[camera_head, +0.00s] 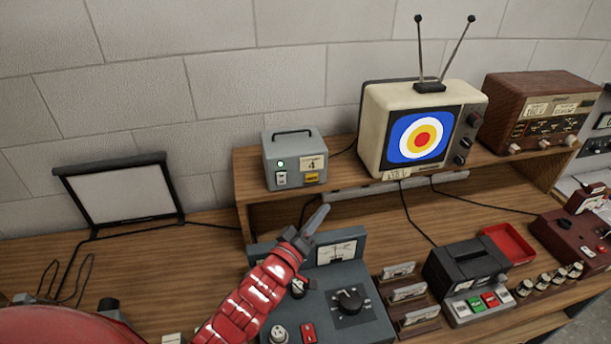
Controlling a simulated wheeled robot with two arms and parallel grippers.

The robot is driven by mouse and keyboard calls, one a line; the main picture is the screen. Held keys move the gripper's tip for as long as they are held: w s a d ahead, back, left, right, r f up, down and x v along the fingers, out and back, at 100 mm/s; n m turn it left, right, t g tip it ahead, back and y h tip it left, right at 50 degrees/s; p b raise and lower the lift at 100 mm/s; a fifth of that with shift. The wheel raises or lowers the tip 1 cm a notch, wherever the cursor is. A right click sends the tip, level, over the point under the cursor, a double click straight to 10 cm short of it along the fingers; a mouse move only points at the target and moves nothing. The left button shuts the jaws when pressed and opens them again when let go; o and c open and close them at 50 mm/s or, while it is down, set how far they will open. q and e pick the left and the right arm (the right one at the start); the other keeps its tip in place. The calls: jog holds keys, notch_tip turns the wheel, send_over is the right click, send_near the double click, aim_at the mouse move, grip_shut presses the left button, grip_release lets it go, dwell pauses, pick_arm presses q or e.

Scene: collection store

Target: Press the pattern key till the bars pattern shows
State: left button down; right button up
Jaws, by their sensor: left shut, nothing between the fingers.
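The cream television (412,130) stands on the raised shelf. Its screen shows a round target of red, yellow and white rings on blue, not bars. My left gripper (316,218) is shut and empty, pointing up and away above the back of the grey dial panel (345,325). It appears clear of any key. The panel has a black knob, a meter and a red switch at its front. To its right, a dark box (468,262) has white, green and red keys at its front. I cannot tell which key is the pattern key. My right gripper is out of view.
A grey box (295,155) with a green lamp and a brown radio (535,110) flank the television. Card holders (410,293) stand beside the panel. A red tray (510,243) and a dark red box (570,235) lie right. A framed panel (123,195) leans left.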

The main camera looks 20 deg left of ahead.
aim_at(312, 177)
pick_arm(q)
jog(key=shift+w+a, duration=0.8)
jog(key=shift+w, duration=0.45)
jog(key=shift+w+a, duration=0.8)
jog(key=shift+w, duration=0.4)
jog(key=shift+w+a, duration=0.8)
jog(key=shift+w, duration=0.45)
jog(key=shift+w+p, duration=0.1)
jog(key=shift+p, duration=0.2)
jog(key=shift+w+a, duration=0.1)
jog(key=shift+a, duration=0.05)
jog(key=shift+w+a, duration=0.1)
jog(key=shift+w, duration=0.05)
